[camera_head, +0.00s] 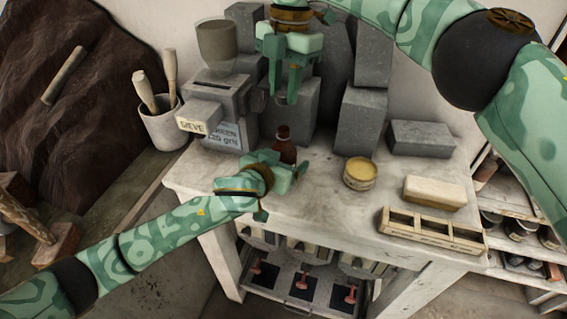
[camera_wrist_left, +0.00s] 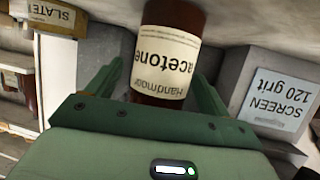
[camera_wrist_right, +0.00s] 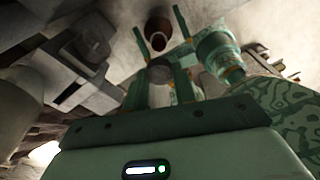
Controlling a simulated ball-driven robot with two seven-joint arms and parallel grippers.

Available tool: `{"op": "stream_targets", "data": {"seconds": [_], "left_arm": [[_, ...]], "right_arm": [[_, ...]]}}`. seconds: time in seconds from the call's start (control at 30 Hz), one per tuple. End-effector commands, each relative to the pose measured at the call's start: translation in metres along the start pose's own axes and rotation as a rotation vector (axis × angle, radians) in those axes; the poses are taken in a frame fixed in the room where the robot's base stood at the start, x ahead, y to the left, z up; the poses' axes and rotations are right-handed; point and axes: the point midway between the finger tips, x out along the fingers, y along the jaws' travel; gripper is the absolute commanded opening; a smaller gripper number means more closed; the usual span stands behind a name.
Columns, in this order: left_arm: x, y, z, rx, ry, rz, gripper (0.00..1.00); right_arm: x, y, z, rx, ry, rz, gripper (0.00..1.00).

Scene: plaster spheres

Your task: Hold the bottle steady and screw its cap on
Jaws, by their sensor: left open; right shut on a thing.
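A brown bottle (camera_head: 284,152) with a white acetone label stands upright on the workbench (camera_head: 330,200); it fills the upper middle of the left wrist view (camera_wrist_left: 168,60). My left gripper (camera_head: 288,172) is open, with its fingers on either side of the bottle and gaps showing beside the glass. My right gripper (camera_head: 286,97) points down above and a little behind the bottle. It is shut on a small dark round cap (camera_wrist_right: 160,74), clear of the bottle (camera_wrist_right: 158,32) in the right wrist view. The cap is hard to make out in the head view.
A grey machine (camera_head: 228,105) with SIEVE and SCREEN labels stands left of the bottle. Grey blocks (camera_head: 360,120) stand behind. A yellow tin (camera_head: 360,173), a pale bar (camera_head: 435,192) and a wooden tray (camera_head: 432,230) sit to the right. The bench front near the bottle is clear.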

Motion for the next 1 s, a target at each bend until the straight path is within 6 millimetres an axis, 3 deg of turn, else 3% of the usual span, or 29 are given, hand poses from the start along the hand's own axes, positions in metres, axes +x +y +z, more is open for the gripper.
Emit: {"op": "stream_targets", "data": {"seconds": [0.03, 0.2, 0.27, 0.37, 0.7, 1.0], "left_arm": [[0.0, 0.0, 0.0, 0.0, 0.0, 0.0, 0.75], [0.0, 0.0, 0.0, 0.0, 0.0, 0.0, 0.28], [0.0, 0.0, 0.0, 0.0, 0.0, 0.0, 0.14], [0.0, 0.0, 0.0, 0.0, 0.0, 0.0, 0.14], [0.0, 0.0, 0.0, 0.0, 0.0, 0.0, 0.14], [0.0, 0.0, 0.0, 0.0, -0.001, 0.0, 0.14]], "right_arm": [[0.0, 0.0, 0.0, 0.0, 0.0, 0.0, 0.06], [0.0, 0.0, 0.0, 0.0, 0.0, 0.0, 0.06], [0.0, 0.0, 0.0, 0.0, 0.0, 0.0, 0.06], [0.005, 0.0, 0.001, -0.001, 0.001, -0.001, 0.06], [0.048, -0.001, 0.005, 0.0, 0.005, -0.001, 0.06], [0.049, 0.0, 0.005, 0.0, 0.005, 0.0, 0.06]]}}
